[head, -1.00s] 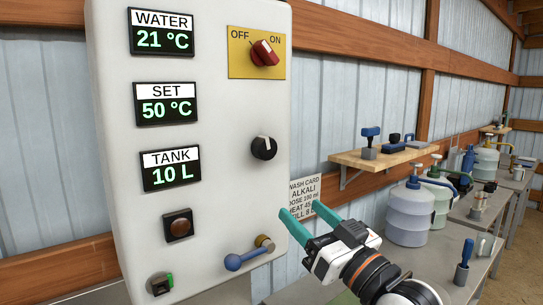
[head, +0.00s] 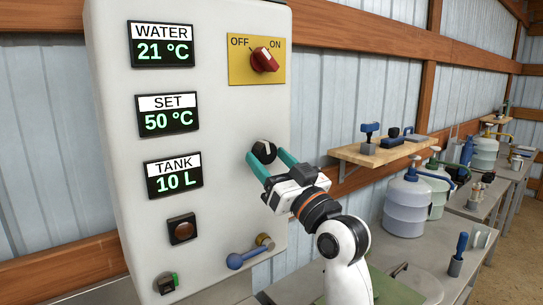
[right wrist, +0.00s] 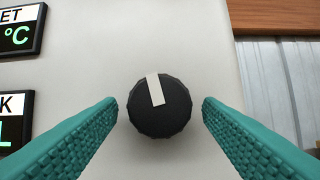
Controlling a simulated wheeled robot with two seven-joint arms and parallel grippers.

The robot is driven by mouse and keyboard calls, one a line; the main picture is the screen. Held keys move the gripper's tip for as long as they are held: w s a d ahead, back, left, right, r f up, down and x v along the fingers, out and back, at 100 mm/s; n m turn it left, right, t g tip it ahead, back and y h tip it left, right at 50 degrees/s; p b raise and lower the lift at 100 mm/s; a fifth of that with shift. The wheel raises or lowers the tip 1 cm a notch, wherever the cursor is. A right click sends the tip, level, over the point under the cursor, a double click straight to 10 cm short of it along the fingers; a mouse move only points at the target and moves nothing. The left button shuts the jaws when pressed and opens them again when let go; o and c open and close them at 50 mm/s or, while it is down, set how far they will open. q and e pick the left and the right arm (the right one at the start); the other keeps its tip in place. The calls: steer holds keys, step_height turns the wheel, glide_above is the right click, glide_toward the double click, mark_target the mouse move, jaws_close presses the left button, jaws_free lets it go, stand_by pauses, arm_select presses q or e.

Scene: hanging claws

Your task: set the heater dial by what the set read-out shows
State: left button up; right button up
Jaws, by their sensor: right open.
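The heater dial is a black round knob (head: 263,151) with a white pointer mark, on the white control panel (head: 215,110). In the right wrist view the dial (right wrist: 160,106) sits between the fingers, its mark pointing up and slightly left. My right gripper (head: 270,161) is open, its teal fingers on either side of the dial with gaps to it. The set read-out (head: 168,115) shows 50 °C. The water read-out (head: 161,44) shows 21 °C and the tank read-out (head: 174,175) 10 L. My left gripper is not in view.
A red switch (head: 264,60) on a yellow OFF/ON plate is above the dial, turned toward ON. A blue-handled lever (head: 246,254), a brown button (head: 182,230) and a green switch (head: 167,283) are lower down. A wooden shelf (head: 375,152) and bottles (head: 408,203) stand right.

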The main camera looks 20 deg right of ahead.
steer(key=c, duration=1)
steer(key=shift+o, duration=0.2)
steer(key=n+y+b, duration=0.1)
steer(key=n+b, duration=0.1)
steer(key=n, duration=0.1)
steer(key=shift+d+f+g, duration=0.1)
steer(key=shift+d+g, duration=0.05)
steer(key=shift+g, duration=0.25)
steer(key=shift+w+n+g+y+b, duration=0.1)
steer(key=shift+n+g+y+b, duration=0.3)
steer(key=shift+n, duration=0.6)
steer(key=shift+n+g+y, duration=0.1)
steer(key=shift+n+y, duration=0.5)
steer(key=shift+n, duration=0.4)
steer(key=shift+d, duration=0.1)
steer(key=o, duration=1)
steer(key=shift+c, duration=0.2)
